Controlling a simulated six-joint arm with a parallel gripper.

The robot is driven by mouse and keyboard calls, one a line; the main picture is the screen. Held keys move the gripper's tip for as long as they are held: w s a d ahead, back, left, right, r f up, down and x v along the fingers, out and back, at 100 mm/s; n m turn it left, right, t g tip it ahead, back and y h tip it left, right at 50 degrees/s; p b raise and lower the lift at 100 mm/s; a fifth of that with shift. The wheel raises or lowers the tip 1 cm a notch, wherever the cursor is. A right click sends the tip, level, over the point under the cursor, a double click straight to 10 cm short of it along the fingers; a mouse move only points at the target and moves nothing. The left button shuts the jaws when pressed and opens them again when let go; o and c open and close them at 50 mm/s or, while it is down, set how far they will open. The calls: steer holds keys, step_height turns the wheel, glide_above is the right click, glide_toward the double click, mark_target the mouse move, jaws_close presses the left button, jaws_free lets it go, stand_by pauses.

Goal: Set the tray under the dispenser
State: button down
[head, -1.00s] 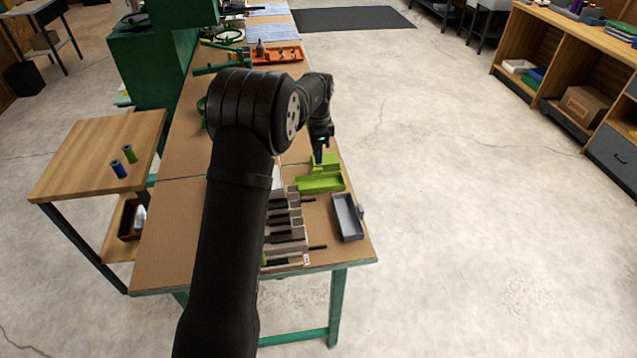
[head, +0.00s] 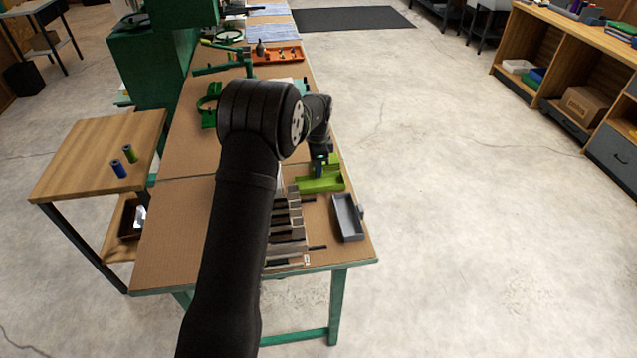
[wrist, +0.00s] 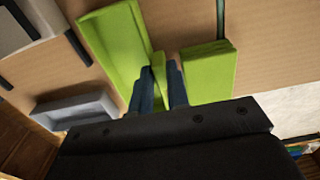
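A grey open-topped tray (head: 347,217) lies near the right edge of the bench; it also shows in the wrist view (wrist: 75,108). Behind it is a lime-green piece with a shallow trough (head: 320,183), seen in the wrist view at upper left (wrist: 112,48), and a green block (wrist: 209,72) to its right. My gripper (wrist: 161,85) is at the green piece, its two dark fingers on either side of a thin green upright part (wrist: 159,68). I cannot tell whether they press on it. The head view mostly hides the fingertips. I cannot tell which thing is the dispenser.
A slotted rack with dark bars (head: 288,235) stands left of the grey tray, partly behind my arm. Green clamp-like fixtures (head: 210,105) and an orange tray (head: 277,56) lie farther back. Bare bench top shows at front left.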

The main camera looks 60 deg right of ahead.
steer(key=shift+r, duration=2.5)
steer(key=shift+s+a+f+m, duration=0.25)
steer(key=shift+s+a+m, duration=1.75)
steer(key=shift+m, duration=1)
steer(key=shift+s+a+f+m, duration=0.3)
steer(key=shift+s+a+m, duration=1.7)
steer(key=shift+m, duration=1)
steer(key=shift+s+a+f+m, duration=0.25)
steer(key=shift+s+a+m, duration=1.75)
steer(key=shift+m, duration=1)
steer(key=shift+s+d+f, duration=0.1)
steer(key=shift+s+d, duration=0.1)
steer(key=shift+f, duration=1.65)
